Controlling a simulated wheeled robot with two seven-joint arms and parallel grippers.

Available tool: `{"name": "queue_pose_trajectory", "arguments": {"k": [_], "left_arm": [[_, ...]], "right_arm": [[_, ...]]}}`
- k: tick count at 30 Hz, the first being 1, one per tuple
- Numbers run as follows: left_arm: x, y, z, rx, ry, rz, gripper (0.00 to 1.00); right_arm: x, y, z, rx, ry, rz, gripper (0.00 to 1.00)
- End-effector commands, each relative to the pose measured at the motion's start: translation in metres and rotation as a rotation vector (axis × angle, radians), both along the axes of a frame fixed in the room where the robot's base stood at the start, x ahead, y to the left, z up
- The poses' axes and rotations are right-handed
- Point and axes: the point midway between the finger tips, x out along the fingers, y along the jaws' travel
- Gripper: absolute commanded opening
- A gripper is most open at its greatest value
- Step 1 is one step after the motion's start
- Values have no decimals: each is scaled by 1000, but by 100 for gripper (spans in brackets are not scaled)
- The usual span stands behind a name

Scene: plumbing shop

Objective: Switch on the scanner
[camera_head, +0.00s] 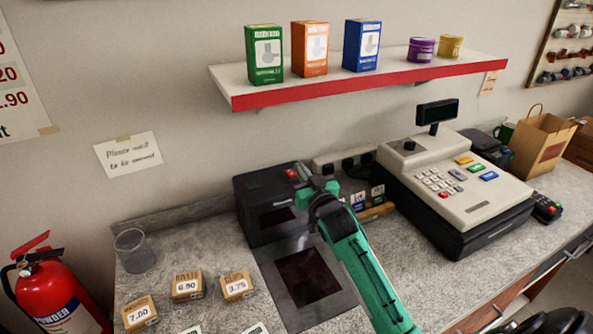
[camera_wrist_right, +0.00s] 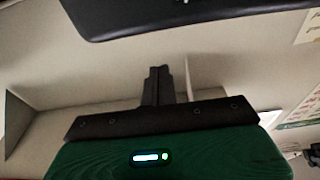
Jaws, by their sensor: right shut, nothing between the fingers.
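The scanner is a black box (camera_head: 250,192) on the counter with a dark glass plate (camera_head: 306,276) set flat in front of it. A red button (camera_head: 291,174) shows at the top right of the box. My right gripper (camera_head: 301,170) reaches in on its green arm, with its tip right beside the red button. I cannot tell whether it touches. In the right wrist view the dark fingers (camera_wrist_right: 155,85) are shut with nothing between them. My left gripper is not in view.
A clear cup (camera_head: 134,250) and small price boxes (camera_head: 187,285) stand to the left. A shelf (camera_head: 370,88) with boxes and tins hangs above.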

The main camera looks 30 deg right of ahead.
Motion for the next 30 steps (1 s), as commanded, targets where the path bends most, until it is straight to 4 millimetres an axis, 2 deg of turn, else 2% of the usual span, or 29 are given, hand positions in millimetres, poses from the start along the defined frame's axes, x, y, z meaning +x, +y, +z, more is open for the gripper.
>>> {"name": "queue_pose_trajectory", "arguments": {"k": [1, 7, 9, 15, 30], "left_arm": [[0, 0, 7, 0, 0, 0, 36], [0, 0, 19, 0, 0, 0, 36], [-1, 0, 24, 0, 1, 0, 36], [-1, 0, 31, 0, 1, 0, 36], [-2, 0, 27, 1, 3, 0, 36]], "right_arm": [[11, 0, 6, 1, 0, 0, 0], [45, -3, 11, 0, 1, -1, 0], [40, -2, -6, 2, 7, -1, 0], [36, -2, -27, 1, 3, 0, 0], [34, -2, -38, 0, 1, 0, 0]]}}
